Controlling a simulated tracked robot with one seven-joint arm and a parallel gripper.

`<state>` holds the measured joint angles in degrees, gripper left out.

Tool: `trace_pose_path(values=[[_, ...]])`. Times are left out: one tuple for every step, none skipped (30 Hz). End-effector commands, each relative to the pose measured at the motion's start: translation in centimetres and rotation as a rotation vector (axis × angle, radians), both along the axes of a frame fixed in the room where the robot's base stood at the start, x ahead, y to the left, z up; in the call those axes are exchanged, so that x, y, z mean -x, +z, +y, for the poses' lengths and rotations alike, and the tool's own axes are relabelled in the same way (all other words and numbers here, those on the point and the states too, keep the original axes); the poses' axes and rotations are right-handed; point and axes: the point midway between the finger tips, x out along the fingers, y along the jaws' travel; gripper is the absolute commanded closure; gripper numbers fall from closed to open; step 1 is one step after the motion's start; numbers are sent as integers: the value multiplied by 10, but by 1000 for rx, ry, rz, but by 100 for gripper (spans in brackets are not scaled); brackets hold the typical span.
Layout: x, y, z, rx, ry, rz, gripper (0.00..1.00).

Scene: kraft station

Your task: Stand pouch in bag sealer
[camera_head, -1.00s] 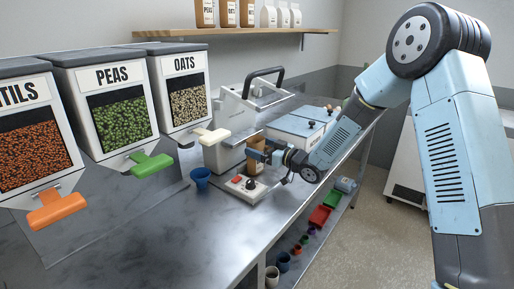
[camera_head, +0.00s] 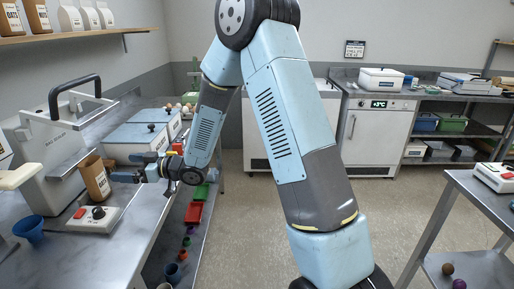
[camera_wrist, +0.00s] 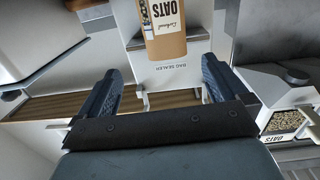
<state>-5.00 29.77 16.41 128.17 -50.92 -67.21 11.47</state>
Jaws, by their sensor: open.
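The brown kraft pouch (camera_head: 96,180) stands slightly tilted at the front of the white bag sealer (camera_head: 45,158) in the head view. In the wrist view the pouch (camera_wrist: 168,44) shows its OATS label, against the sealer's white face (camera_wrist: 170,75) with the words BAG SEALER. My gripper (camera_head: 122,176) is just right of the pouch in the head view. In the wrist view my gripper (camera_wrist: 160,82) is open, its two dark fingers spread wide with nothing between the tips. The pouch lies beyond the fingertips, apart from them. Its contact with the sealer is not clear.
A control box (camera_head: 94,219) with a red button and black knob sits in front of the sealer. A blue cup (camera_head: 28,229) stands left of it. White lidded bins (camera_head: 135,140) are behind my gripper. Coloured trays (camera_head: 194,212) are on the lower shelf.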

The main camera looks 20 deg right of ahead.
Motion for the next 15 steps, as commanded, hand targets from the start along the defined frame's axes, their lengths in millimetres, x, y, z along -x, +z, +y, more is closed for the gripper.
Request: trace_pose_path(values=[[-3,6,-5,26,-23,-8,0],[-5,10,-9,45,-42,-10,0],[-8,14,-16,78,-72,-12,0],[-11,19,-22,105,-99,-14,0],[-14,23,-29,133,-128,-16,0],[-17,30,-40,171,-168,-16,0],[-19,35,-47,200,-199,-14,0],[-21,39,-56,227,-230,-12,0],[-22,46,-67,262,-270,-6,0],[-23,51,-76,287,-302,-1,0],[-24,55,-85,312,-334,3,0],[-24,62,-97,343,-374,11,0],[-23,67,-106,365,-405,19,0],[-22,72,-116,388,-434,27,0],[-20,79,-129,414,-476,40,0]])
